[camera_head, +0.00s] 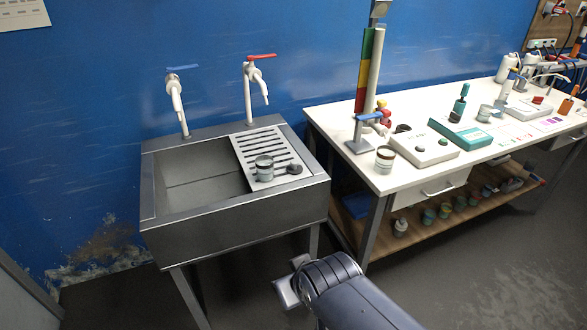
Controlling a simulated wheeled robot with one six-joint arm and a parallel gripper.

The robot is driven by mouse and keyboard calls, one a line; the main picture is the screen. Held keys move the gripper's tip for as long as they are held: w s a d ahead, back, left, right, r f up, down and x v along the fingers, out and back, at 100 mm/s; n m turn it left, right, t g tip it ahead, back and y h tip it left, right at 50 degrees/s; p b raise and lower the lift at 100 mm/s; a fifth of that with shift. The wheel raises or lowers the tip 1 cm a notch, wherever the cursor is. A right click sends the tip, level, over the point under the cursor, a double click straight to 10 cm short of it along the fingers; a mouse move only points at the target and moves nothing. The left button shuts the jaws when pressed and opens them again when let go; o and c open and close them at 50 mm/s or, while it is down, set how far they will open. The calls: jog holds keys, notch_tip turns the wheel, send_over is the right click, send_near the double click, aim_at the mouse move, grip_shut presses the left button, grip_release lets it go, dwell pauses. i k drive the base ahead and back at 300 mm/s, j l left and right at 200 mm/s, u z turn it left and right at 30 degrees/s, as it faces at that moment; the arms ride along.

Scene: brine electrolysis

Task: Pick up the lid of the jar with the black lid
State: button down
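A small glass jar (264,172) with a dark rim or top stands on the ribbed drainboard of the steel sink. A small black round piece (294,169) lies just to its right on the drainboard; it looks like a lid, but it is too small to be sure. A similar jar (384,162) with a dark top stands at the white table's front left corner. I cannot tell which jar has the black lid. My gripper (287,291) is low in front of the sink, apart from both jars. Its fingers are not clear.
The steel sink (232,225) has an open basin at left and two taps behind. The white table (345,123) holds a stand with a coloured column (364,75), a white device (424,146) and a teal box (460,133). Several small jars stand on the wooden shelf below.

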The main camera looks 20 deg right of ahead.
aim_at(295, 168)
jog(key=i+l+u, duration=0.15)
jog(key=i+l, duration=0.15)
jog(key=i+l+u, duration=0.2)
jog(key=l, duration=0.25)
jog(key=i+l+u, duration=0.15)
jog(key=i+l, duration=0.15)
jog(key=l, duration=0.1)
